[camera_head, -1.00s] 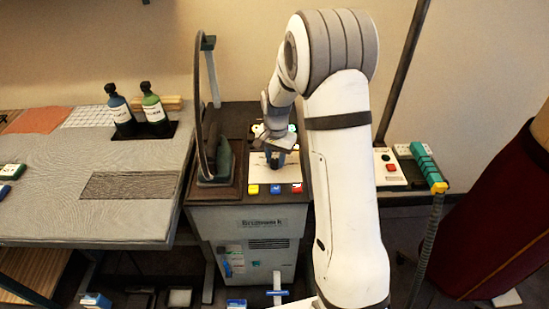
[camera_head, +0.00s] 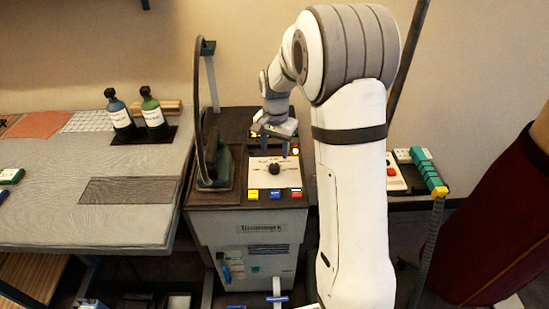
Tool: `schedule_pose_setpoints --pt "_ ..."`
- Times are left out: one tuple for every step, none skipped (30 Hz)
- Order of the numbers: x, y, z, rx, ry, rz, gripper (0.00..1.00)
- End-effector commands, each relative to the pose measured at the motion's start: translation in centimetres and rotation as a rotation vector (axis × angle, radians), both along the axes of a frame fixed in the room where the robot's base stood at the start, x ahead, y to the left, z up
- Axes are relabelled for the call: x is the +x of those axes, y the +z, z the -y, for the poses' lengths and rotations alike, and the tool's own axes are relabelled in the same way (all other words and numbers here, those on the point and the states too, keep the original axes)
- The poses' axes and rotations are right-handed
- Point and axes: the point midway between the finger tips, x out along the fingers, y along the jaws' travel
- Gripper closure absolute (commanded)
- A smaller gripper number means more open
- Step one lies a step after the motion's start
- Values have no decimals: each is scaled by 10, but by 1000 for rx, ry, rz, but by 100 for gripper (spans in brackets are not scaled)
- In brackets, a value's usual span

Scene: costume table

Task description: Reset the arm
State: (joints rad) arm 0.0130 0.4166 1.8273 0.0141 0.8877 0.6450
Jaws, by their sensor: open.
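My gripper (camera_head: 270,143) is at the end of my white arm, over the back part of the grey machine's top panel. It is open and I see nothing held in it. Below and in front of it, a black knob (camera_head: 273,170) stands on the white control plate (camera_head: 288,177), apart from the gripper. Yellow, blue and red buttons line the panel's front edge. My arm hides the panel's right side.
A dark green iron (camera_head: 223,166) stands left of the control plate, beside a tall curved hose. Two bottles (camera_head: 151,110) stand on the grey worktable (camera_head: 50,200) at left. A side shelf with a red button (camera_head: 391,171) is at right, by a dark red form (camera_head: 500,215).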

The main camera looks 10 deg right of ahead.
Motion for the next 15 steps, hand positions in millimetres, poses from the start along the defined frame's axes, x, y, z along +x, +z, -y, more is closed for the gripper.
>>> schedule_pose_setpoints --pt "0 6 0 0 0 1 50" --pt "0 8 0 0 0 1 50" --pt "0 11 0 0 0 0 50" --pt "0 12 0 0 0 0 50" --pt "0 13 0 0 0 -1 50" --pt "-1 14 0 0 0 -1 50" --pt "-1 14 0 0 0 -1 50" --pt "-1 14 0 0 0 -1 50" --pt "-1 14 0 0 0 -1 50" --pt "-1 14 0 0 0 -1 50" --pt "-1 14 0 0 0 -1 50" --pt "-1 14 0 0 0 -1 50" --pt "-1 14 0 0 0 -1 50" --pt "-1 14 0 0 0 -1 50" --pt "0 14 0 0 0 -1 50"
